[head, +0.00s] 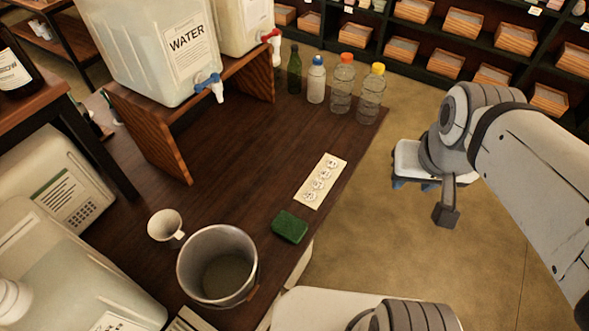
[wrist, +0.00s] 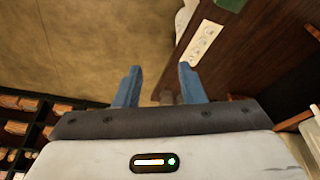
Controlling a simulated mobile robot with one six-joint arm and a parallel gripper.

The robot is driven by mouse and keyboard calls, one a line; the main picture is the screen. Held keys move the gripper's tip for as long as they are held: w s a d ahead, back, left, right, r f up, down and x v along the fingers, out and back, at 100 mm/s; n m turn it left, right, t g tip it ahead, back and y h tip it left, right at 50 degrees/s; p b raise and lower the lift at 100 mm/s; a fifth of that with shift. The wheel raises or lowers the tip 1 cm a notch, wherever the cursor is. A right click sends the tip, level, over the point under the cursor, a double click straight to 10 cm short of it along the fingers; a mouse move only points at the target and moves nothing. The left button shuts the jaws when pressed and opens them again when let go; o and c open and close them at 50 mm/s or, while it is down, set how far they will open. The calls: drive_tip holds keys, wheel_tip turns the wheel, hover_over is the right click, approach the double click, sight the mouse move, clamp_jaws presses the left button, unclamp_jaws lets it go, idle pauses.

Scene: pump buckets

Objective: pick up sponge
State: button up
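A green sponge (head: 290,227) lies on the dark wooden table (head: 225,195) near its right edge, beside a metal bucket (head: 217,262). The sponge also shows at the top of the wrist view (wrist: 231,4), partly cut off by the frame edge. My gripper (head: 413,186) hangs over the floor, off the table's right side and well apart from the sponge. In the wrist view its two blue fingers (wrist: 157,86) are spread apart with nothing between them.
A card with printed faces (head: 320,181) lies beyond the sponge. A white cup (head: 165,226) stands left of the bucket. Several bottles (head: 343,82) line the far table end. A water container (head: 165,45) with a blue tap sits on a wooden stand. Floor right of the table is clear.

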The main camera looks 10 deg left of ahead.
sight(289, 225)
drive_tip(key=shift+o, duration=0.3)
drive_tip(key=shift+s+d+r, duration=0.1)
drive_tip(key=shift+s, duration=0.05)
